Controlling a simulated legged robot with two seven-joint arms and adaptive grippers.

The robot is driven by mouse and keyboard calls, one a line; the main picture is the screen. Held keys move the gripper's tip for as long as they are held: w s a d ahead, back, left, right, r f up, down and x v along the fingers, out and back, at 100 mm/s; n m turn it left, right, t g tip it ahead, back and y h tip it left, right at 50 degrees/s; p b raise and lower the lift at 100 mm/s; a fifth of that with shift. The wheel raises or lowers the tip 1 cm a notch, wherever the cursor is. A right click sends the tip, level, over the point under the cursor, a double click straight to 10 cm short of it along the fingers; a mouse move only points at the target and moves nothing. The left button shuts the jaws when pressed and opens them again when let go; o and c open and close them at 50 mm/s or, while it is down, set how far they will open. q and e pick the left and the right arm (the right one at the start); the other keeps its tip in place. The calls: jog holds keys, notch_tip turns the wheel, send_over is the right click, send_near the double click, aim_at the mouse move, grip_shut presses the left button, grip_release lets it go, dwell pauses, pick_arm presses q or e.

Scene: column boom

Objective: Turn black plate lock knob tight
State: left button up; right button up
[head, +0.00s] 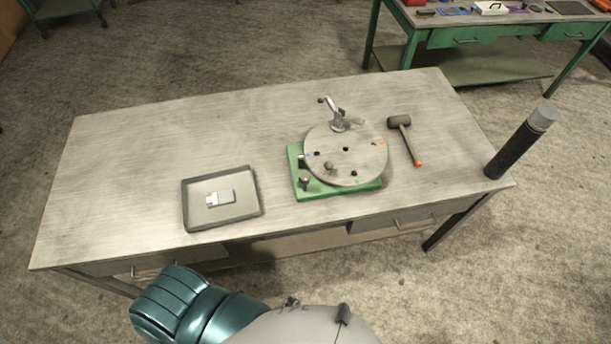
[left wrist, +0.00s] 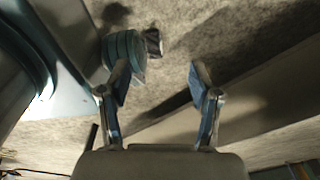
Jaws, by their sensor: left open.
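A round grey plate (head: 345,152) with several small dark holes lies on a green base (head: 338,192) on the workbench. A small dark knob (head: 305,182) stands at the front left of the base, beside the plate's rim; it looks like the black plate lock knob, but its setting is too small to read. Another small knob (head: 329,166) sits on the plate. A metal clamp-like lever (head: 336,112) stands at the plate's back edge. My left gripper (left wrist: 158,82) is open and empty in the left wrist view, away from the knob. The right gripper is not in view.
On the workbench (head: 130,140), a grey tray (head: 188,213) holding a metal piece (head: 220,198) lies left of the base. A hammer (head: 405,138) lies to the right. A dark cylinder (head: 515,150) stands at the right corner. The back left is clear.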

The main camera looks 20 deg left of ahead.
aim_at(302, 181)
pick_arm(q)
jog(key=w+d+r+t, duration=0.1)
jog(key=w+d+r, duration=0.2)
jog(key=w+r, duration=1.3)
jog(key=w+a+r+t+h, duration=0.15)
jog(key=w+r+t, duration=0.35)
jog(key=r, duration=0.7)
jog(key=w+a+r+t+h+b, duration=0.15)
jog(key=w+r+t, duration=0.3)
jog(key=r, duration=0.75)
jog(key=w+a+r+t+p, duration=0.15)
jog(key=w+r+t, duration=0.4)
jog(key=r, duration=0.55)
jog(key=shift+t, duration=0.3)
jog(key=w+d, duration=0.1)
jog(key=w, duration=0.4)
jog(key=w+d, duration=0.1)
jog(key=w, duration=0.4)
jog(key=w+d, duration=0.1)
jog(key=w, duration=0.4)
jog(key=shift+w+d+r, duration=0.15)
jog(key=shift+w, duration=0.2)
jog(key=c, duration=1.2)
